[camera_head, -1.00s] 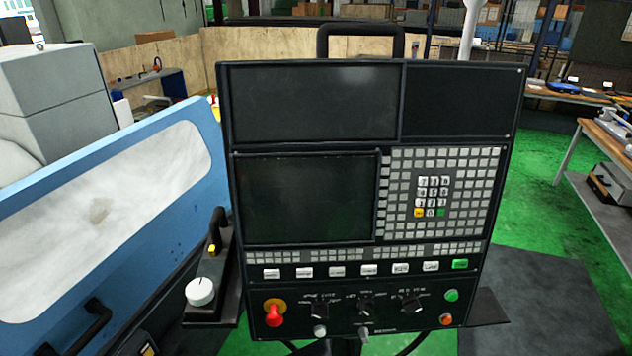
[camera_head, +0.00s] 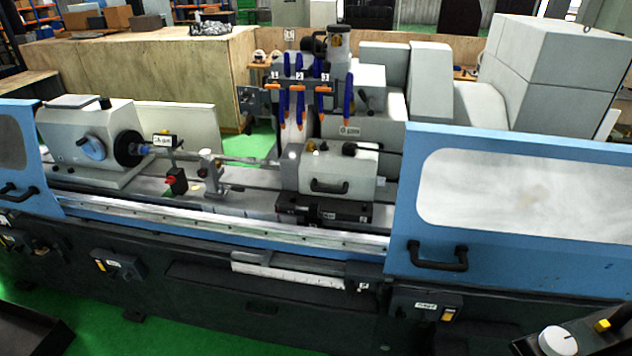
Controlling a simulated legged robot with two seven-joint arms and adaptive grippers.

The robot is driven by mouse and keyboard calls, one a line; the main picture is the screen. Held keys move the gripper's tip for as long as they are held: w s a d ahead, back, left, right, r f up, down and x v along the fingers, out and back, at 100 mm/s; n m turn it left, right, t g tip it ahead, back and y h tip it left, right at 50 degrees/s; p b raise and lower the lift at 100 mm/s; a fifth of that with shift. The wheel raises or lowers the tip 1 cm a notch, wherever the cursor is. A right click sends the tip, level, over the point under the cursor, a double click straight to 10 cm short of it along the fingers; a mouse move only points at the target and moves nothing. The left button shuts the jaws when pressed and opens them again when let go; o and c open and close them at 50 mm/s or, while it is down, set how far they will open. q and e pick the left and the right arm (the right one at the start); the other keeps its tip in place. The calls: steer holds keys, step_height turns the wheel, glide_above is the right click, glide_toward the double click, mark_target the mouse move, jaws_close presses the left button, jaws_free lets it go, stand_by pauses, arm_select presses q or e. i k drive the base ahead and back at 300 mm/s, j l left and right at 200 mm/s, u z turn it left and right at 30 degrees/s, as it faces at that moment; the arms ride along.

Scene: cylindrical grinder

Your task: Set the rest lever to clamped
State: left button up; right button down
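The cylindrical grinder (camera_head: 215,218) fills the middle of the head view. A slim grey rest-like bracket (camera_head: 212,170) stands on its bed, between the dark chuck (camera_head: 129,148) at the left and the grey block (camera_head: 340,170) at the right. A thin shaft (camera_head: 245,159) runs between them. A small black part with a red piece (camera_head: 176,183) sits left of the bracket. I cannot tell which small part is the rest lever, or its position. Neither of my grippers is in view.
Blue sliding doors with windows stand at the right (camera_head: 510,205) and far left (camera_head: 14,150); the opening between them is clear. Blue and orange hoses (camera_head: 303,95) hang behind the bed. A white knob (camera_head: 557,341) is at the bottom right.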

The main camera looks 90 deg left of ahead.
mark_target(241, 188)
steer(key=u, duration=1.85)
